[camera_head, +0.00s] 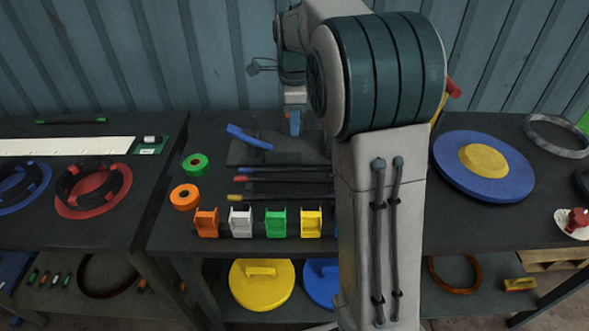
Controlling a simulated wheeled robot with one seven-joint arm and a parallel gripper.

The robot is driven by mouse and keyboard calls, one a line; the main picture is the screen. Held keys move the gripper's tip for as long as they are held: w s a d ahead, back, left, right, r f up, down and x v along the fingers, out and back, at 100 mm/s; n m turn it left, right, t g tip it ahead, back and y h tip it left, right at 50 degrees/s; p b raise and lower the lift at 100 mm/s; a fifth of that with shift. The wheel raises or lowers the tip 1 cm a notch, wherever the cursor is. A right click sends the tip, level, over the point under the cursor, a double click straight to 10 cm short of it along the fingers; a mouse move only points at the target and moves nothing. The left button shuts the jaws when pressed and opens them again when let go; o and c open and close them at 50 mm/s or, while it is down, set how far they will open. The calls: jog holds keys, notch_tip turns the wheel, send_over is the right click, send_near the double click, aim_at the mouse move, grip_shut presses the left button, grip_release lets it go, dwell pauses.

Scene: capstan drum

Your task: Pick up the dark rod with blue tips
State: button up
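Several thin dark rods lie side by side, left to right, on the middle table. One has a red left tip (240,180) and one a yellow left tip (240,197). The right ends are hidden behind my arm. My gripper (294,122) points down above the back of the table, beyond the rods. A small blue patch shows at its lower end. Its fingers are too small and partly covered to read.
A blue handle (250,137) rises from a dark plate left of my gripper. Orange, white, green and yellow holders (240,222) line the front. Green and orange rings (185,197) lie left. A blue disc (455,180) with yellow centre lies right. A corrugated wall stands behind.

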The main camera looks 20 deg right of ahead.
aim_at(295, 168)
jog(key=f, duration=1.3)
jog(key=shift+s+f, duration=0.25)
jog(key=shift+r, duration=0.1)
grip_shut()
